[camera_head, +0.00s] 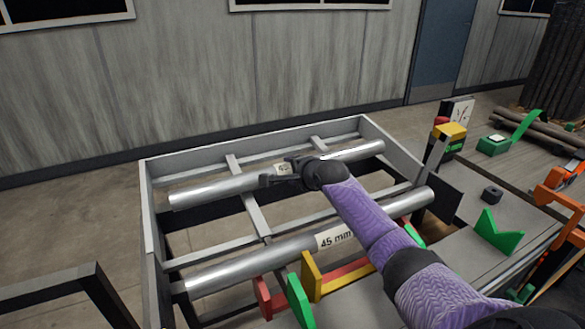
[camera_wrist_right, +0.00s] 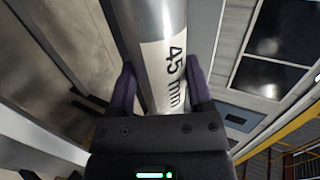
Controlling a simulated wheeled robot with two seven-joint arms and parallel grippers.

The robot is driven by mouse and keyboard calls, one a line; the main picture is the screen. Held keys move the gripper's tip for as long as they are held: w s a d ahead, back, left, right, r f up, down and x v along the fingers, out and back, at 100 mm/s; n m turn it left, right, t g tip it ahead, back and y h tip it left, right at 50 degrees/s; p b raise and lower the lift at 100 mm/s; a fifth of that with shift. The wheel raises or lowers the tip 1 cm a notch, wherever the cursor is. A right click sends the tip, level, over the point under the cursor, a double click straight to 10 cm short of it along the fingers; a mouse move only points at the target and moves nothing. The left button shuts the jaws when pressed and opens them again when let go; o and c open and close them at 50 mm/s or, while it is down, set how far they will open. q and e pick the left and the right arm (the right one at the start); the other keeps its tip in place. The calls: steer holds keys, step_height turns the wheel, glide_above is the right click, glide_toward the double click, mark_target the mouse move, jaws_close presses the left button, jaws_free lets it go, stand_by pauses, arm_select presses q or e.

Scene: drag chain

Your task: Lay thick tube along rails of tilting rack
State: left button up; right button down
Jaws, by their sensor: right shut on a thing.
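The rack (camera_head: 150,222) is a grey open frame with rails and cross bars. A silver tube (camera_head: 215,191) lies lengthwise over its far part. My right gripper (camera_head: 290,171) is shut on this tube near its middle, partly covering its white label. In the right wrist view the tube (camera_wrist_right: 158,45) runs between the two fingers (camera_wrist_right: 160,95), and its label reads 45 mm. I cannot tell whether this tube touches the rails. A second silver tube (camera_head: 240,262), also labelled 45 mm, lies along the near side of the rack. My left gripper is not in view.
Red, yellow (camera_head: 311,277) and green V-shaped holders stand at the near side, partly behind my right arm. A grey table (camera_head: 455,260) at the right carries a green V-block (camera_head: 497,232) and a small black block (camera_head: 492,193). A wall stands behind the rack.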

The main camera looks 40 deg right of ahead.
steer(key=shift+w+f, duration=0.1)
steer(key=shift+f, duration=0.15)
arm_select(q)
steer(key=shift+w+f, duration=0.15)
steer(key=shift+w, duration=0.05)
arm_select(e)
steer(key=shift+c, duration=1)
jaws_free()
steer(key=shift+o, duration=1)
arm_select(q)
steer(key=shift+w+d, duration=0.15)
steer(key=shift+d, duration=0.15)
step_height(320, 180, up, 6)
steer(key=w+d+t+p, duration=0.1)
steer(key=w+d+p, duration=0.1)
steer(key=p, duration=0.4)
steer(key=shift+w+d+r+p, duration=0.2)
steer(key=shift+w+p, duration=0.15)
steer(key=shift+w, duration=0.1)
arm_select(e)
steer(key=v, duration=1)
